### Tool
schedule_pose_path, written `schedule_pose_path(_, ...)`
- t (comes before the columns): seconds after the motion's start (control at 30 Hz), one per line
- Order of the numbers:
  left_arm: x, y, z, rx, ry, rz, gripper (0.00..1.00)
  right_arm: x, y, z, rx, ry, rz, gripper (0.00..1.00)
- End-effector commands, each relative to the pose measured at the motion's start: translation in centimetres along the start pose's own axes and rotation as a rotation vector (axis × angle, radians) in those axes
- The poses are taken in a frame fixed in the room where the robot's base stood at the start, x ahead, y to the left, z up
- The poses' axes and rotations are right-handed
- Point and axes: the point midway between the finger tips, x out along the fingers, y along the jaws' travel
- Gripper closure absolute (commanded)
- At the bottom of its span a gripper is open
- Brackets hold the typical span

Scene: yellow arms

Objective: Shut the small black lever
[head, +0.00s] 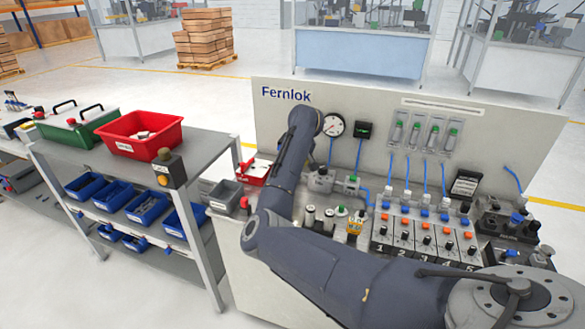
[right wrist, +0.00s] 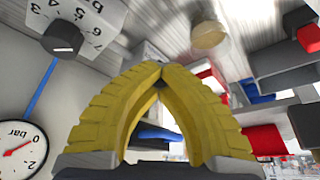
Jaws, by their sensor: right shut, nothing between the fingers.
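My right gripper (right wrist: 158,72) shows in the right wrist view, its two yellow fingers meeting at the tips with nothing seen between them. In the head view my dark right arm crosses the bench from the lower right and hides this gripper. I cannot clearly pick out the small black lever; the arm or the fingers may cover it. A grey part (right wrist: 147,48) shows just beyond the fingertips, too covered to name. A black knob (right wrist: 65,38) on a numbered dial is at the upper left, apart from the fingers. My left gripper is not in view.
A pressure gauge (head: 333,125) is on the upright Fernlok panel (head: 285,130), and shows in the wrist view (right wrist: 20,150). Numbered valve blocks (head: 425,240) with blue hoses crowd the bench. A red bin (head: 142,134) sits on the left cart.

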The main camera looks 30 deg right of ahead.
Motion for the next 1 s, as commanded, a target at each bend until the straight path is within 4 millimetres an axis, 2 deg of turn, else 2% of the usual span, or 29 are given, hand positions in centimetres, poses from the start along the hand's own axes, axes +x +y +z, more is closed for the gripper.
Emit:
schedule_pose_path(0.67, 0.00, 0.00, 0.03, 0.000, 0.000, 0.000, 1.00, 0.11, 0.16, -0.11, -0.048, -0.001, -0.020, 1.00)
schedule_pose_path(1.0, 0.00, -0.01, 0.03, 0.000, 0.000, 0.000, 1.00, 0.09, 0.16, -0.11, -0.048, -0.001, -0.020, 0.63)
